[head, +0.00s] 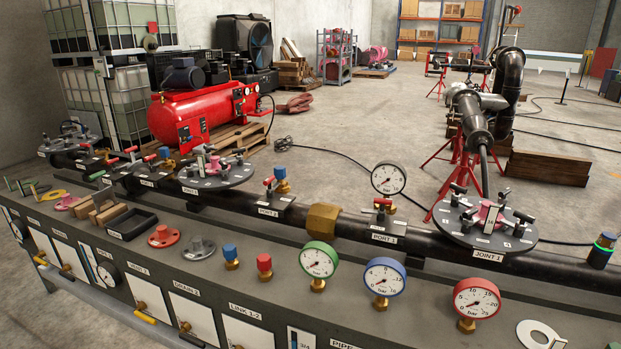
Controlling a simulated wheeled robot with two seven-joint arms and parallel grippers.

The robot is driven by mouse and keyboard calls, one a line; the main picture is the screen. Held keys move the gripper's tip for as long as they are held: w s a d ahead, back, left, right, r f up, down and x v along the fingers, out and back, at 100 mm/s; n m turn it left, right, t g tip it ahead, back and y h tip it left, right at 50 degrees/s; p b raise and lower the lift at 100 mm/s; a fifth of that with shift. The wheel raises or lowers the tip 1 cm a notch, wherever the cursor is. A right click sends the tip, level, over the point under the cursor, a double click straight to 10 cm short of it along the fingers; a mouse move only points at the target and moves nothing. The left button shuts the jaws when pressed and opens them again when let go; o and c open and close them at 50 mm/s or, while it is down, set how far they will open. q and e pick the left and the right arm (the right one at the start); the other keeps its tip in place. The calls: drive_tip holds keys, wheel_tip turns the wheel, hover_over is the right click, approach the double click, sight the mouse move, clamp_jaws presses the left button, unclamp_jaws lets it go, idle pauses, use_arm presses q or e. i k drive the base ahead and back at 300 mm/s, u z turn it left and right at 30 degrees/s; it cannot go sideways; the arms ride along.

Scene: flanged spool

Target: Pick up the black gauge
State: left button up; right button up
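A round gauge with a black rim and white face (388,178) stands upright on a brass fitting on the black pipe (340,224), behind the PORT 1 label. A small valve with a red handle is close in front of its fitting. Three other gauges stand on the bench in front of the pipe: one with a green rim (318,260), one with a blue rim (385,276) and one with a red rim (477,298). Neither of my grippers is in view.
Flanged joints sit along the pipe, with JOINT 1 (485,224) at the right. Blue (230,256) and red (264,265) capped fittings stand on the bench (345,300). A red compressor (195,112) and red tripod stands are behind.

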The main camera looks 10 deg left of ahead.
sight(388, 177)
drive_tip(key=u, duration=0.65)
drive_tip(key=i, duration=0.5)
drive_tip(key=u, duration=0.1)
